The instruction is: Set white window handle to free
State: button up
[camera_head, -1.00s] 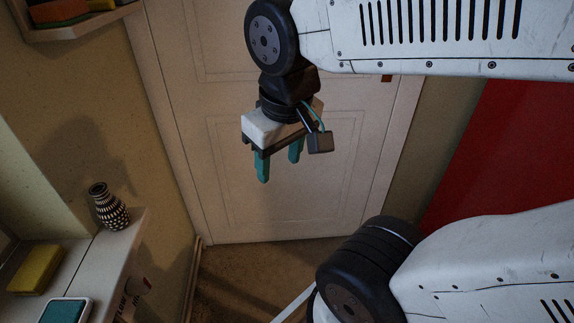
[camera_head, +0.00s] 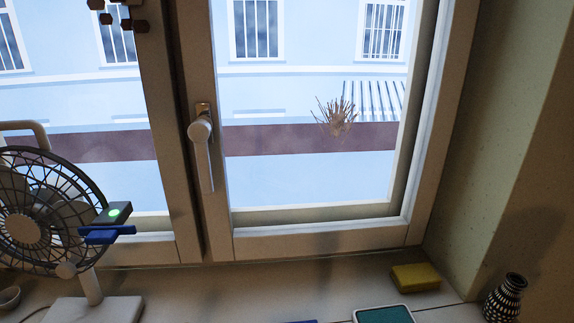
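The white window handle (camera_head: 203,152) is on the middle upright of the window frame, left of centre in the head camera view. Its round base sits on a small brass-coloured plate at the top, and its lever hangs nearly straight down. The window (camera_head: 226,238) looks shut. Nothing touches the handle.
A yellow sponge (camera_head: 416,277), a teal-topped tray (camera_head: 385,314) and a patterned vase (camera_head: 505,297) are at the lower right. The space before the handle looks clear.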

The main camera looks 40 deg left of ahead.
aim_at(199, 131)
jog(key=z, duration=0.1)
jog(key=k, duration=0.8)
jog(key=u, duration=1.2)
jog(key=i, duration=0.5)
jog(key=u, duration=0.05)
